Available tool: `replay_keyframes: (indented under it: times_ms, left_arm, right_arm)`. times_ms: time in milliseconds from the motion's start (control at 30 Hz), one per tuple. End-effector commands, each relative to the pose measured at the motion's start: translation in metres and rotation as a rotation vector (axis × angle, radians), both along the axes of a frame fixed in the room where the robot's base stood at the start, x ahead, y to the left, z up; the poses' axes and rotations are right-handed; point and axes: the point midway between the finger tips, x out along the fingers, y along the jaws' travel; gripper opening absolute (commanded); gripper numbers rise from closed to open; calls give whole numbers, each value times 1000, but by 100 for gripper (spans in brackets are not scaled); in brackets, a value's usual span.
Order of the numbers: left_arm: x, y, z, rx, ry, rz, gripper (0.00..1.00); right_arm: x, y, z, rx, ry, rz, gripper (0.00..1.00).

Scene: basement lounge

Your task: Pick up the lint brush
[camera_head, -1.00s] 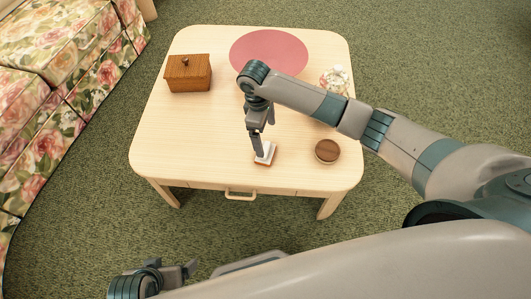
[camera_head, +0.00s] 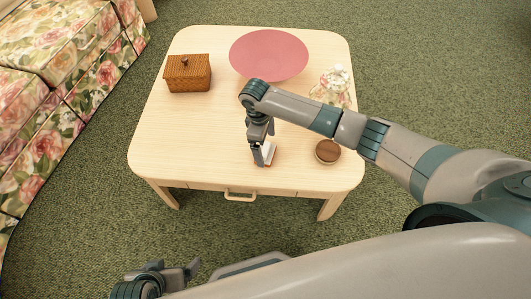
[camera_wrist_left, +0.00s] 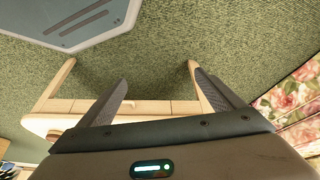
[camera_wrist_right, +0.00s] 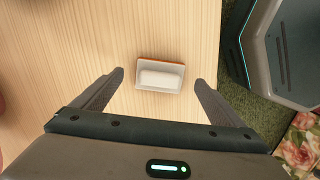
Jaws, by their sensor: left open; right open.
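The lint brush (camera_head: 269,151) lies on the pale wooden table (camera_head: 205,140) near its front edge. In the right wrist view the brush (camera_wrist_right: 160,78) shows a white body with a reddish-brown edge. My right gripper (camera_head: 259,161) is open above it, partly hiding it in the head view. In the right wrist view its fingers lie to either side of the brush, which is not gripped. My left gripper (camera_head: 192,272) is open and empty, low in front of the table; its spread fingers (camera_wrist_left: 157,75) also show in the left wrist view.
A round brown-topped item (camera_head: 328,151) stands right of the brush. A floral sofa (camera_head: 50,100) stands left. The table's left front is clear.

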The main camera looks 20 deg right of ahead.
Motion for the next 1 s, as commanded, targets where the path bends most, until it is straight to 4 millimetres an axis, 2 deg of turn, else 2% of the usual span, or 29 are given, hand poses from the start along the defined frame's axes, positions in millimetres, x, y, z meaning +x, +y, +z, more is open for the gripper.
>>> replay_keyframes:
  times_ms: [100,267,767,800,967,1000]
  left_arm:
    - [6,-6,-1,-16,-31,-5,88]
    - [10,-13,3,-34,-59,-13,88]
    - [8,-11,3,-33,-58,-10,88]
    - [8,-11,3,-32,-57,-10,88]
    - [7,-11,1,-30,-53,-9,88]
    - [7,-10,0,-30,-52,-9,88]
  right_arm:
    - [1,2,-18,-1,2,0,92]
    - [0,0,-31,0,0,0,92]
    - [0,0,-33,0,0,1,92]
    - [0,0,-33,0,0,1,87]
    - [0,0,-33,0,0,1,49]
    - [0,0,-33,0,0,1,47]
